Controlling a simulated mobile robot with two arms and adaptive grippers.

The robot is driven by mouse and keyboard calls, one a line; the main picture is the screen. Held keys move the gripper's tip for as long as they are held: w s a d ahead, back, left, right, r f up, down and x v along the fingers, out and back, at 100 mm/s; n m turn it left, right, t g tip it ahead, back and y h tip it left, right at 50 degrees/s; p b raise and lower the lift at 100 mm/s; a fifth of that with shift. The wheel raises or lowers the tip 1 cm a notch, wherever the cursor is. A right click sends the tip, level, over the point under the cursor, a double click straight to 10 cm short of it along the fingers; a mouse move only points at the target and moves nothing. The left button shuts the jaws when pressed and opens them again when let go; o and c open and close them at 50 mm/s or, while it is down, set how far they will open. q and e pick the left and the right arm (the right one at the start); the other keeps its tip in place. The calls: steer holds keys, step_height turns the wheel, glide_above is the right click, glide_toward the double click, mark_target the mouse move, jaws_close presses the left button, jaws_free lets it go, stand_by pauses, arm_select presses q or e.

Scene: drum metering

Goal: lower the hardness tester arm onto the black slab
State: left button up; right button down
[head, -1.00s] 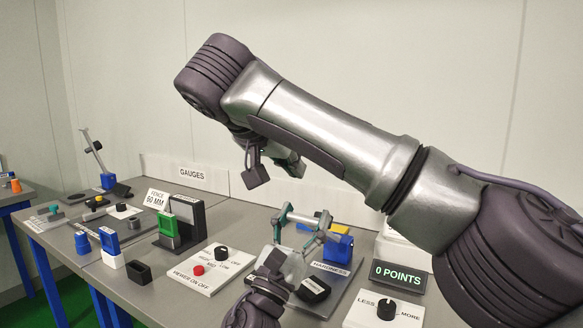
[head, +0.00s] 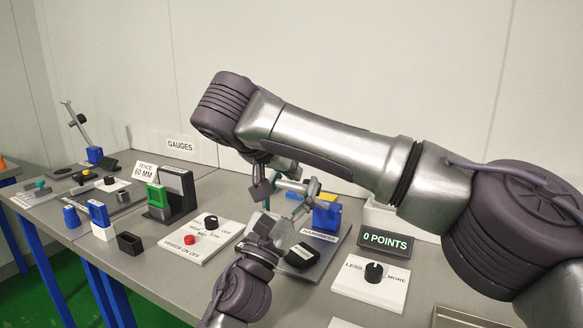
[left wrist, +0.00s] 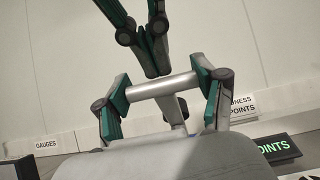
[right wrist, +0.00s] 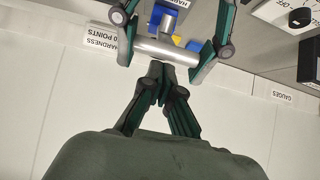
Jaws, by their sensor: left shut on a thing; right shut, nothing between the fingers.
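The hardness tester, with a blue body (head: 327,216) and a yellow part, stands behind its HARDNESS label. Its arm carries a silver bar (left wrist: 150,91). My left gripper (left wrist: 163,87) is shut on this bar, one finger at each end. The black slab (head: 302,254) lies on the plate in front of the tester; the bar is above it. My right gripper (right wrist: 158,76) is shut and empty, its fingertips close to the middle of the bar; I cannot tell whether they touch it. In the head view, my arms partly hide the tester arm.
A 0 POINTS display (head: 385,241) and a LESS/MORE dial panel (head: 371,284) stand to the right. A panel with a red button (head: 189,240) and a black knob is to the left. A green and black gauge (head: 171,195) stands further left, near blue and black blocks.

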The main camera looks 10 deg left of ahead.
arm_select(q)
steer(key=shift+a+r, duration=0.1)
arm_select(e)
steer(key=shift+s+a+f, duration=0.3)
steer(key=shift+s+f, duration=0.3)
steer(key=shift+f, duration=0.2)
arm_select(q)
steer(key=o, duration=1.7)
arm_select(e)
steer(key=shift+w+d+r, duration=0.1)
steer(key=shift+r, duration=0.05)
